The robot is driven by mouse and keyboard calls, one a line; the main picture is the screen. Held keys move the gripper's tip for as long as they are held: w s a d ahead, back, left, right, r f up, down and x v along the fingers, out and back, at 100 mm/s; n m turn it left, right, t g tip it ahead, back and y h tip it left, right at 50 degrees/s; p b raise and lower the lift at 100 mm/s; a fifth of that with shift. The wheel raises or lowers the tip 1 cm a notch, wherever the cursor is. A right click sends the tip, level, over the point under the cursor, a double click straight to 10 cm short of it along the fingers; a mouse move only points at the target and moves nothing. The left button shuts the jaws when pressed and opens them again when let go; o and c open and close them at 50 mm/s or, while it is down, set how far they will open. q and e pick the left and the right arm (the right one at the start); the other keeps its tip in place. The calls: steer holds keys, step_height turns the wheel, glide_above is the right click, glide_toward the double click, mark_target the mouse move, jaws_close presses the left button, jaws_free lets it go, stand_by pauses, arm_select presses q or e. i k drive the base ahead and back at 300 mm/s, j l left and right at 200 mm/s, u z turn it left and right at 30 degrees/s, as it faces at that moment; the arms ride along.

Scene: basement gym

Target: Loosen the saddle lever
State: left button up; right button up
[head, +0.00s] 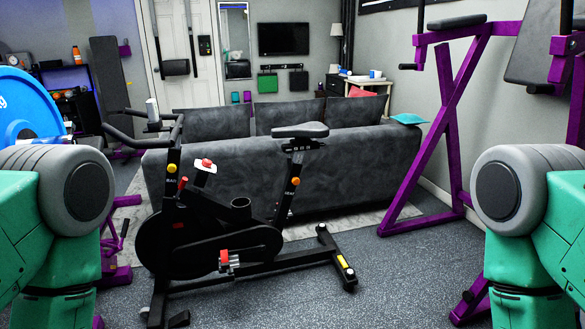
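A black exercise bike (210,245) stands on the floor ahead of me, a little left of centre. Its dark saddle (300,130) sits on a post on the bike's right side. An orange-yellow knob (295,181) shows on the seat post, below the saddle; I cannot tell whether this is the saddle lever. Another yellow knob (172,168) is on the handlebar post, with a red knob (183,183) near it. My green and grey arms show at the left and right edges. Neither gripper is in view.
A grey sofa (370,165) stands close behind the bike. A purple gym rack (450,130) rises at the right, its foot on the floor. A blue weight plate (25,105) is at the left. The speckled floor (400,285) right of the bike is clear.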

mark_target(290, 163)
steer(key=z, duration=0.6)
steer(key=i+j+z, duration=0.45)
steer(key=j+z, duration=0.2)
steer(key=j, duration=0.2)
steer(key=i+j+z, duration=0.2)
steer(key=j+z, duration=0.25)
steer(key=j, duration=0.2)
steer(key=i+j, duration=0.1)
steer(key=j, duration=0.45)
steer(key=i+j, duration=0.15)
steer(key=j, duration=0.4)
steer(key=i+j, duration=0.1)
steer(key=j, duration=0.4)
steer(key=z, duration=0.05)
